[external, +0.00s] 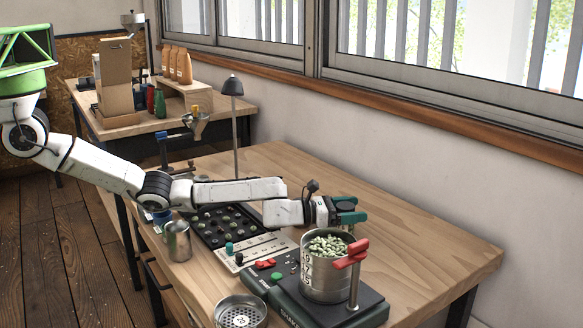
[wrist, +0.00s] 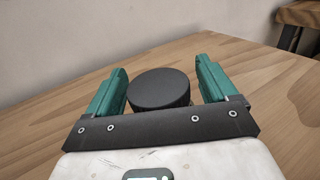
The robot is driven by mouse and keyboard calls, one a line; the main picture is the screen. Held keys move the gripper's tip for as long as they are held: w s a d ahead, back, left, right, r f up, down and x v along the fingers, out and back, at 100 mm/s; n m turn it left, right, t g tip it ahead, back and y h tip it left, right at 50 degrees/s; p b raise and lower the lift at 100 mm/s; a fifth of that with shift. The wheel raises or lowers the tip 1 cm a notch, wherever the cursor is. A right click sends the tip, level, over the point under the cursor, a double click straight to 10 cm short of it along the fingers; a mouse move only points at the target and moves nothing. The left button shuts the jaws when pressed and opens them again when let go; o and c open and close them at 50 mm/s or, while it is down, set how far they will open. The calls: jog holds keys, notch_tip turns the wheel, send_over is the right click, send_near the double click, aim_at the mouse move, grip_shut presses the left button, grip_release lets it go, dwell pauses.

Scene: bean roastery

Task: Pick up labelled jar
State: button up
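A round object with a flat black lid (wrist: 159,89) stands between the fingers in the wrist view; I take it to be the labelled jar. Its label and most of its body are hidden. My gripper (wrist: 161,88) has its two teal fingers spread on either side of the lid. A narrow gap shows at the right finger; contact at the left cannot be told. In the external view my gripper (external: 347,211) is low over the wooden table, behind the bean-filled can, and the black-lidded object cannot be made out there.
A metal can of pale green beans (external: 326,272) sits on a dark shaker base (external: 287,300) with a red clamp (external: 352,254), close in front of my gripper. The table's right side (external: 440,245) is clear.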

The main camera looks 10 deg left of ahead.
jog(key=c, duration=1.2)
